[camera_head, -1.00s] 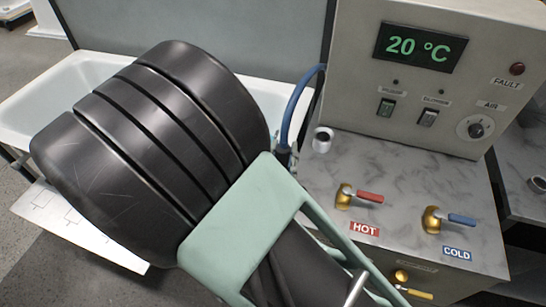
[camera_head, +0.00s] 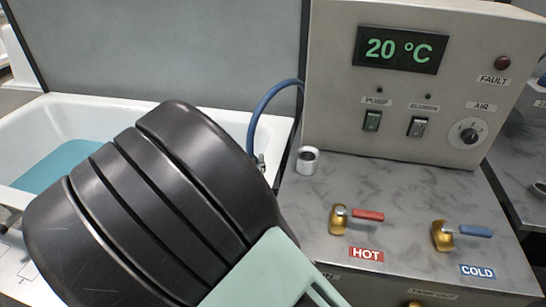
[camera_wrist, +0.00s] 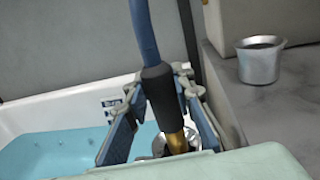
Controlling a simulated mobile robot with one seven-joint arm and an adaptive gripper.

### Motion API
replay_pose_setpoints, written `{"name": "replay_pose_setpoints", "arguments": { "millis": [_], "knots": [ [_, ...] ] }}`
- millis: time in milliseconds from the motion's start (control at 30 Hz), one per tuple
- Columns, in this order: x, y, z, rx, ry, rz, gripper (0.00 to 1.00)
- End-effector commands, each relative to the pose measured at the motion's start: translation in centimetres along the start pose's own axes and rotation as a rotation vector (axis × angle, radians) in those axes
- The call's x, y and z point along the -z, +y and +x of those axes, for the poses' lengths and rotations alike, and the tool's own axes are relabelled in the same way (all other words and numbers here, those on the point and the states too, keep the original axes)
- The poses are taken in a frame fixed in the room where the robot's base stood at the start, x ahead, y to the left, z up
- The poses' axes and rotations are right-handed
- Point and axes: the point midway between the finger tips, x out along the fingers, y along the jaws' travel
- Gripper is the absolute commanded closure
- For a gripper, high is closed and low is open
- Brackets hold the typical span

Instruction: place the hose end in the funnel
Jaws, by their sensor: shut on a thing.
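In the wrist view, my gripper (camera_wrist: 160,110) is shut on the hose end (camera_wrist: 177,138), with a finger on each side of its black sleeve. The blue hose (camera_wrist: 145,35) rises from the sleeve, and a brass tip points down. A shiny metal piece, partly hidden, lies below the tip; I cannot tell whether they touch. A silver, flared cup (camera_wrist: 260,62), possibly the funnel, stands upright on the counter to the right, apart from the hose end. The head view shows this cup (camera_head: 307,161) and the blue hose (camera_head: 265,112); my arm hides most of the gripper there.
The white bathtub (camera_head: 225,112) holds blue water (camera_head: 62,165). The control box (camera_head: 440,85) reads 20 °C. The grey counter (camera_head: 400,200) bears a red-handled HOT valve (camera_head: 350,216) and a blue-handled COLD valve (camera_head: 455,234). The counter around the cup is mostly clear.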

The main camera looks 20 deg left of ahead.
Motion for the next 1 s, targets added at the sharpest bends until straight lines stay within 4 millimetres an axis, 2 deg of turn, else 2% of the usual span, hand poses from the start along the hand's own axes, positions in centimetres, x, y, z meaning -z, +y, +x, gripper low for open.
{"name": "replay_pose_setpoints", "arguments": {
  "millis": [167,500,933,967,1000],
  "knots": [
    [0.6,0.2,0.5,0.000,-0.002,0.001,1.00],
    [4.2,0.4,1.0,0.000,-0.002,0.001,1.00],
    [4.6,0.4,1.0,0.001,-0.002,0.001,1.00],
    [4.6,0.4,1.0,0.001,-0.001,0.001,0.77],
    [4.5,0.4,1.0,0.000,-0.001,0.001,0.72]
  ]
}}
